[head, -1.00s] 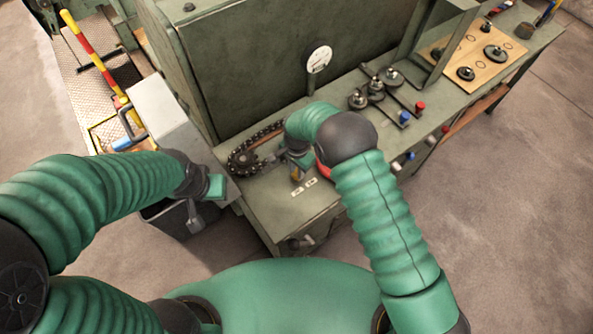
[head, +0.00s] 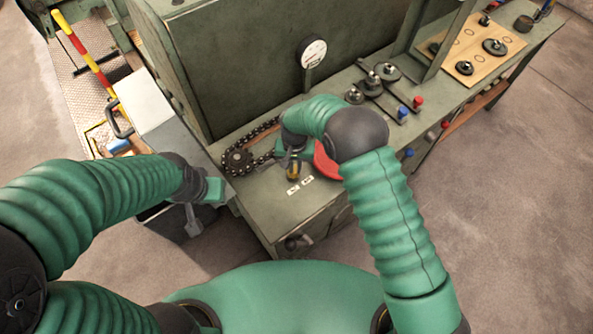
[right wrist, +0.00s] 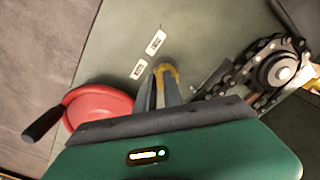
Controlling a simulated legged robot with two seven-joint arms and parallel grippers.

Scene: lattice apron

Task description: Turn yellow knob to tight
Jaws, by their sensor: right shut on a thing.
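The yellow knob (head: 293,172) stands on the green bench top beside two white labels (head: 300,185). In the right wrist view the yellow knob (right wrist: 167,72) shows between my fingertips, with the labels (right wrist: 149,54) just left of it; their lettering is too small to read. My right gripper (head: 293,160) is shut on the knob from above, and its fingers (right wrist: 162,88) hide part of it. My left gripper (head: 212,190) is left of the bench, over a dark bin, away from the knob; its fingers are not clear.
A chain on a sprocket (head: 238,160) lies just left of the knob. A red handwheel (head: 325,163) with a black handle (right wrist: 43,122) is close on the other side. A gauge (head: 312,52) and several metal fittings (head: 372,82) stand further back. The bench's front corner is clear.

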